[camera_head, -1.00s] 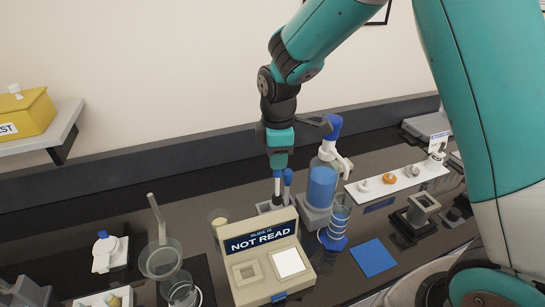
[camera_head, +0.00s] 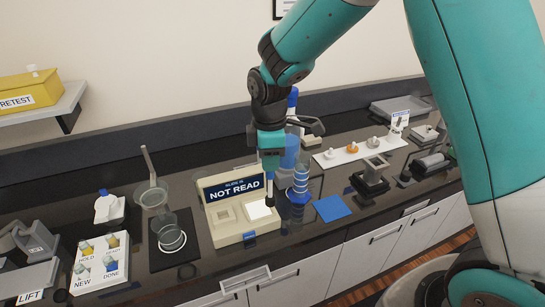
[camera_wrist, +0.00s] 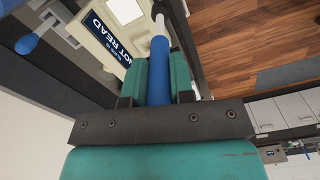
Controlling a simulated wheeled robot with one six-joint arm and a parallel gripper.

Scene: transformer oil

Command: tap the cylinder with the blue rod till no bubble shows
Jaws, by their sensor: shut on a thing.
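My gripper (camera_head: 271,162) is shut on the blue rod (camera_wrist: 158,72), which stands between the teal jaws in the wrist view. In the head view the rod hangs down below the jaws, its dark lower end (camera_head: 270,190) in front of the reader's right side. The clear cylinder (camera_head: 301,181) with blue rings and a blue foot stands upright just right of the rod, with a small gap showing in the picture. Whether bubbles show in it is too small to tell. A second blue-ended rod (camera_wrist: 28,43) shows at the left of the wrist view.
The reader (camera_head: 232,232) marked "NOT READ" stands left of the cylinder. A blue-filled bottle (camera_head: 291,150) is partly hidden behind my gripper. A blue mat (camera_head: 331,208) lies to the right. A white strip (camera_head: 335,158) with knobs is behind it. The dark counter's front edge is close.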

